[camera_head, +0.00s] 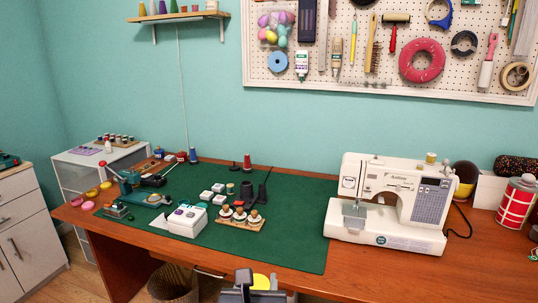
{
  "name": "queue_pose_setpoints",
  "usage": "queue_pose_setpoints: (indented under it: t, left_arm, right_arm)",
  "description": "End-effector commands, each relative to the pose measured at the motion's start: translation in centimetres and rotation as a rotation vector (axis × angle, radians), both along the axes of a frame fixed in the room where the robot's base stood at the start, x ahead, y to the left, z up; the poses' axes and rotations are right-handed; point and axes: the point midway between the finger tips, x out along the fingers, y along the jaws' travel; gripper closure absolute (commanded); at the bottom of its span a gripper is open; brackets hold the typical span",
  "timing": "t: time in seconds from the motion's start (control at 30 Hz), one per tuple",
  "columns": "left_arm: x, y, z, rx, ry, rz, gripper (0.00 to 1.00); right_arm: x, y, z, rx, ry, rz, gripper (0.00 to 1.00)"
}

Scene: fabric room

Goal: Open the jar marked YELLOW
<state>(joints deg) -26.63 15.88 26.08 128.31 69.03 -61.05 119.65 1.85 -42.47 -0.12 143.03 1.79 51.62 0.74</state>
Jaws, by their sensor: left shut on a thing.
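My left gripper (258,290) is at the bottom centre, in front of the table's front edge. It is shut on a round yellow thing (261,281), of which only the top shows; the gripper and the picture edge hide the rest. I cannot tell whether this is a jar or only its lid, and no marking is readable. My right gripper is not clearly in view.
A green mat (290,225) covers much of the wooden table. A wooden rack (238,222) with small corked jars and a white box (187,221) stand on it. A white sewing machine (392,200) stands at right. The mat's front right is clear.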

Motion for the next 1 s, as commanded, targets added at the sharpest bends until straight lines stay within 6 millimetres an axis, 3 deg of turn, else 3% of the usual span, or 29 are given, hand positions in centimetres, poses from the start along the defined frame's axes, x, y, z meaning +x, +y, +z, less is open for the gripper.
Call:
queue_pose_setpoints:
  t: [0.27, 0.5, 0.83, 1.0]
  left_arm:
    - [3.3, 4.6, -3.1, 0.007, -0.001, 0.112, 0.95]
    - [6.1, 10.5, -7.2, 0.010, -0.001, 0.231, 0.95]
    - [7.4, 18.2, -12.9, 0.001, 0.005, 0.353, 0.95]
    - [7.4, 18.3, -11.3, -0.001, 0.006, 0.287, 0.95]
  right_arm:
    - [0.0, 0.0, 0.0, 0.000, -0.001, 0.000, 0.32]
    - [0.0, 0.0, 0.0, 0.000, -0.001, 0.000, 0.32]
    - [0.0, 0.0, 0.0, 0.000, -0.001, 0.000, 0.32]
    - [0.0, 0.0, 3.7, 0.000, -0.002, -0.001, 0.32]
